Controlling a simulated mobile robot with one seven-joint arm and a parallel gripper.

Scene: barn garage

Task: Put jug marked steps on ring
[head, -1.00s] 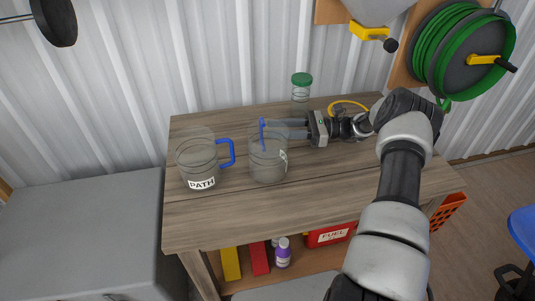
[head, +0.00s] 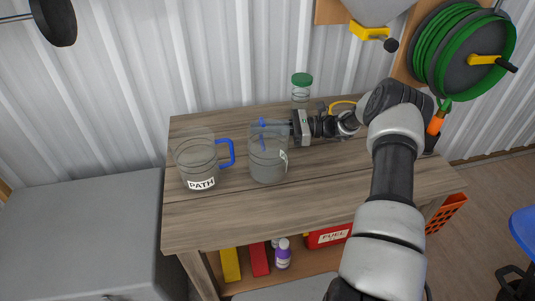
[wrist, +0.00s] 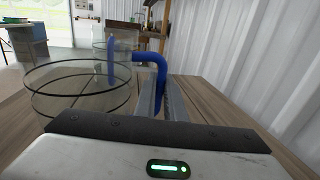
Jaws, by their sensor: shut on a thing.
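A clear jug (head: 268,165) stands upright on the wooden workbench, its white label turned to the right and too oblique to read. Its blue handle (head: 262,133) is at the back. My gripper (wrist: 162,100) is shut on this handle, with the jug's body left of the fingers in the wrist view. A second clear jug (head: 197,163), labelled PATH, stands to the left with its blue handle pointing right. A yellow ring (head: 343,102) lies at the back right of the bench, partly hidden by my arm.
A green-lidded jar (head: 301,88) stands at the back of the workbench (head: 230,215), behind my gripper. The front and right of the bench top are clear. A corrugated wall is close behind. A grey cabinet (head: 80,225) stands on the left.

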